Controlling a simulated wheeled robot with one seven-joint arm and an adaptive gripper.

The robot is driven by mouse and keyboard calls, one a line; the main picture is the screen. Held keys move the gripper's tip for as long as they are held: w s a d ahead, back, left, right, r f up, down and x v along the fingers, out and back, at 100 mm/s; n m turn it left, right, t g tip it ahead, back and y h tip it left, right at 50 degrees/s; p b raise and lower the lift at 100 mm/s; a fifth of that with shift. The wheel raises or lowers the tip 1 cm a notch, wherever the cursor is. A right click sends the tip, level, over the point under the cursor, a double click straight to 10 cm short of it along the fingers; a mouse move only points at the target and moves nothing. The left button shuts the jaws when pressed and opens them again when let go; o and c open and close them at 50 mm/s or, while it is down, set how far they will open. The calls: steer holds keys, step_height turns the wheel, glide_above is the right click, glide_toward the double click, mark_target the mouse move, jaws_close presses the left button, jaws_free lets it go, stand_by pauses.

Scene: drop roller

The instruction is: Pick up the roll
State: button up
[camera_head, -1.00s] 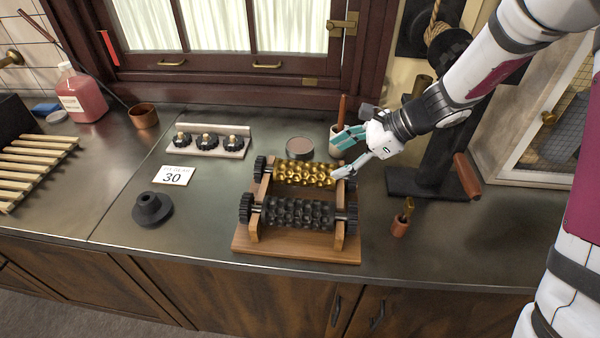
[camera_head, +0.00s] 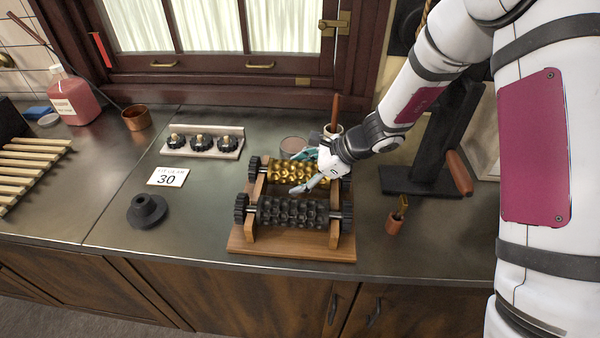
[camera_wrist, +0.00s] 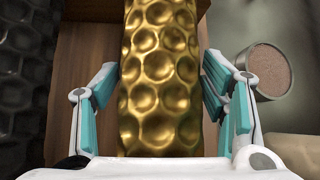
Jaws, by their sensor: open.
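The gold dimpled roll (camera_head: 286,171) lies across the back of a wooden stand (camera_head: 291,244). A black dimpled roll (camera_head: 291,213) lies parallel in front of it. My gripper (camera_head: 300,172) is over the right part of the gold roll and hides some of it in the head view. The black roll (camera_wrist: 25,90) shows at the left edge there. Whether the fingertips reach below the roll's top is hard to tell.
A round tin (camera_head: 293,147) stands close behind the stand and also shows in the wrist view (camera_wrist: 266,72). A rack with black knobs (camera_head: 202,142) is at the back left. A black funnel-like piece (camera_head: 147,210) and a "30" card (camera_head: 168,177) are left. A small brown pot (camera_head: 394,222) is right.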

mark_target(300, 165)
steer(key=shift+c, duration=0.5)
jaws_close()
steer(key=shift+r, duration=0.1)
steer(key=shift+w+r, duration=0.1)
steer(key=shift+r, duration=0.5)
step_height(300, 165, up, 9)
steer(key=shift+f, duration=0.1)
